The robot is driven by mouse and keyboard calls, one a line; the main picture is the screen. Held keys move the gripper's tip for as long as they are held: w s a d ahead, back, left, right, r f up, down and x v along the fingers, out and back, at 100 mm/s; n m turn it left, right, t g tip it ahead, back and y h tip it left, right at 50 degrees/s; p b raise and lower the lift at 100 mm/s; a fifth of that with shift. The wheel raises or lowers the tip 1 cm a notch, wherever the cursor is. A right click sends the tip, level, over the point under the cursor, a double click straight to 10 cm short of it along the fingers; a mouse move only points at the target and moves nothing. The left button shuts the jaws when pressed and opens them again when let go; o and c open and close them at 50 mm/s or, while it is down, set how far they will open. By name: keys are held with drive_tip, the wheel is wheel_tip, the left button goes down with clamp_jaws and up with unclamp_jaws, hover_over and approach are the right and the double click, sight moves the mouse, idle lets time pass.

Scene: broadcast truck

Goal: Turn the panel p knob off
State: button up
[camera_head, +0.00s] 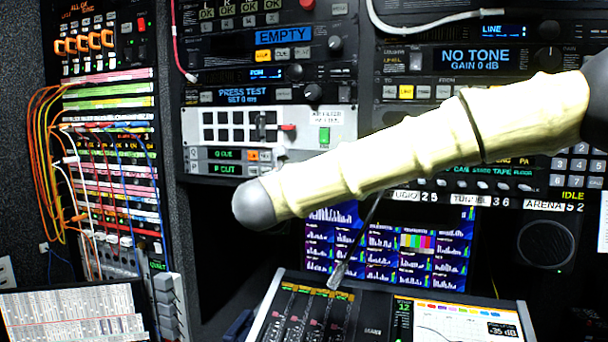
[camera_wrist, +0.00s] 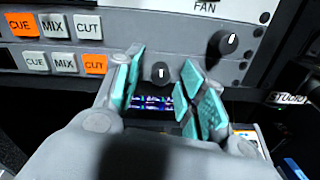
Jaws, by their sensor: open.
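In the wrist view a small dark knob (camera_wrist: 160,74) with an upright white mark shows between my fingers, roughly level with the lower row of CUE, MIX and CUT buttons (camera_wrist: 65,63). My gripper (camera_wrist: 164,64) is open, with teal pads on either side of this knob in the picture. I cannot tell whether they touch it. In the head view the row marked P (camera_head: 222,168) sits below the row marked Q (camera_head: 222,154). My arm crosses in front of the area to their right, and neither the knob nor my gripper can be made out there.
Another black knob (camera_wrist: 228,42) sits up and right of my fingers, below a FAN label. In the head view a thin gooseneck rod (camera_head: 340,270) rises from a console (camera_head: 320,310) below my arm. Patch cables (camera_head: 45,140) hang at the left.

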clamp_jaws()
